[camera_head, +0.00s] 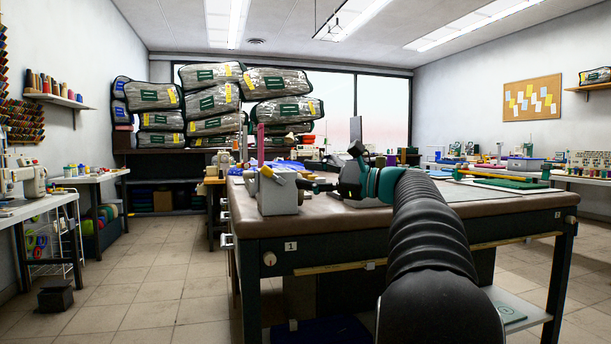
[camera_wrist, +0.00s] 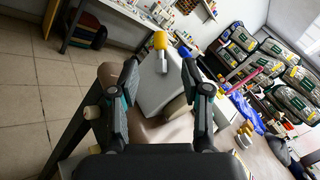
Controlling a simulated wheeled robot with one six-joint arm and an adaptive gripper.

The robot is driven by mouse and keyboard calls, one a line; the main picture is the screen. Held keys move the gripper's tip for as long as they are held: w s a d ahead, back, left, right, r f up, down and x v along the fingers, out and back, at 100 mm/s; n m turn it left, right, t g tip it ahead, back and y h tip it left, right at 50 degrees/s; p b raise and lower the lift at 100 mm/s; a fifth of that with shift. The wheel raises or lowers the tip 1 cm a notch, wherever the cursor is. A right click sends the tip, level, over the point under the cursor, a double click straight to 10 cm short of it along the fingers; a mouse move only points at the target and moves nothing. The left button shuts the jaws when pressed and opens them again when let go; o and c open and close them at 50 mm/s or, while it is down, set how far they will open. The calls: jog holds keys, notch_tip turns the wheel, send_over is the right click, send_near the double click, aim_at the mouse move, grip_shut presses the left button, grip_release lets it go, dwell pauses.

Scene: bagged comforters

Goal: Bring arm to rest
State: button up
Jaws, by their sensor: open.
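My arm (camera_head: 430,225) reaches out over the brown-topped worktable (camera_head: 320,222) in the head view. My gripper (camera_head: 318,182) is at its far end, pointing left above the tabletop near a grey box-shaped holder (camera_head: 278,197). In the wrist view my gripper (camera_wrist: 160,72) has its two fingers spread apart, with nothing held between them. The grey holder (camera_wrist: 160,92) shows beyond and between the fingers, with a yellow-topped item (camera_wrist: 159,41) on it. I cannot tell the exact gap to the holder.
Bagged comforters (camera_head: 215,100) are stacked on a dark shelf at the back. An upright pink strip (camera_head: 261,145) stands by the holder. A green-edged mat (camera_head: 510,183) lies on the table's right. Tiled floor (camera_head: 150,280) is mostly free at left; a small dark box (camera_head: 55,296) sits there.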

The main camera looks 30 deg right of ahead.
dwell(0.3)
jog(key=s+a+f+n+g+h, duration=0.2)
jog(key=s+a+f+n+g, duration=0.25)
jog(key=a+f, duration=0.6)
jog(key=s+a+f+n+g+h, duration=0.3)
jog(key=s+a+f, duration=0.3)
jog(key=a, duration=0.7)
jog(key=s+a+f+n+g+h, duration=0.2)
jog(key=s+f+n+h, duration=0.4)
jog(key=s+f+n, duration=0.6)
jog(key=s+f, duration=0.6)
jog(key=f, duration=0.3)
jog(key=shift+n, duration=0.35)
jog(key=shift+s, duration=0.1)
